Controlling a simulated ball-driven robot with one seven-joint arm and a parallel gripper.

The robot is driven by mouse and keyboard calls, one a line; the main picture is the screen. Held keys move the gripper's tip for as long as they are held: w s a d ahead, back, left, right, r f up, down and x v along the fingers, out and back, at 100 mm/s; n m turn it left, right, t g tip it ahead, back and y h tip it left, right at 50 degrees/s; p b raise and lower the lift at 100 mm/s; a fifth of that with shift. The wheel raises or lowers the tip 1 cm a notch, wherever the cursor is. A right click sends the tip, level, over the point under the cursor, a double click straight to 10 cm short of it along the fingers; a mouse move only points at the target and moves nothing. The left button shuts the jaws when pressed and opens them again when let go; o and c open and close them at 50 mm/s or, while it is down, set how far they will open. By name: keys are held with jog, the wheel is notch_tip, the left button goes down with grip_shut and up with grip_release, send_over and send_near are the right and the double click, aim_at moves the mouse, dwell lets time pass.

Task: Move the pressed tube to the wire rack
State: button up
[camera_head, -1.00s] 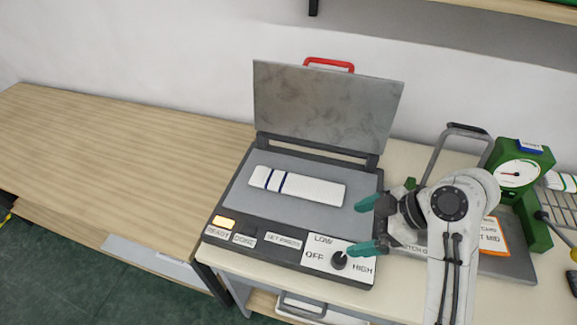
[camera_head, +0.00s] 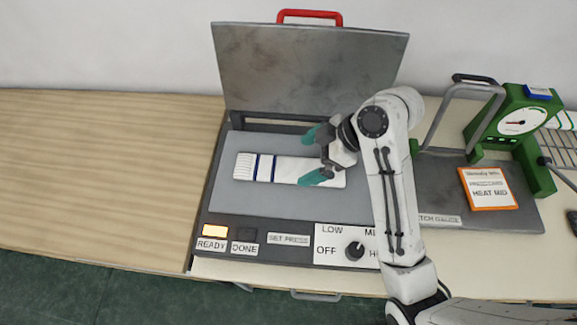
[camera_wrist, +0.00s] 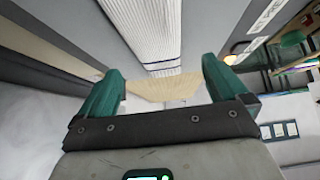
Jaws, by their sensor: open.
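The pressed tube (camera_head: 272,169) is white and ribbed with dark blue bands near its left end. It lies flat on the grey plate of the open press (camera_head: 240,195). My gripper (camera_head: 304,158) is open, with its green fingers on either side of the tube's right part in the head view. In the wrist view the white ribbed tube (camera_wrist: 145,22) runs up from between the open fingers (camera_wrist: 163,70). I cannot tell whether the fingers touch it. Part of the wire rack (camera_head: 562,150) shows at the right edge.
The raised press lid (camera_head: 310,70) with a red handle (camera_head: 310,17) stands behind the plate. A green dial gauge (camera_head: 515,125) and an orange-edged card (camera_head: 488,188) are between press and rack. The wooden table (camera_head: 90,180) at left is clear.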

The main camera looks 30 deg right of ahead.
aim_at(290, 167)
jog(key=shift+p+x, duration=0.5)
jog(key=shift+x, duration=2.3)
jog(key=shift+w+d, duration=0.1)
jog(key=shift+w, duration=0.1)
jog(key=shift+c, duration=0.5)
jog(key=c, duration=1)
jog(key=shift+r, duration=0.1)
jog(key=shift+r, duration=0.6)
jog(key=s+d+r+p, duration=0.1)
jog(key=s+r+p, duration=0.1)
jog(key=s+r, duration=0.2)
jog(key=s+d+r+p, duration=0.1)
jog(key=s+r+p, duration=0.1)
jog(key=s, duration=0.3)
jog(key=s+d+r+p, duration=0.1)
jog(key=s+r+p, duration=0.1)
jog(key=s+r, duration=0.2)
jog(key=shift+s+d+r, duration=0.15)
jog(key=shift+s+r, duration=0.1)
jog(key=shift+r, duration=0.55)
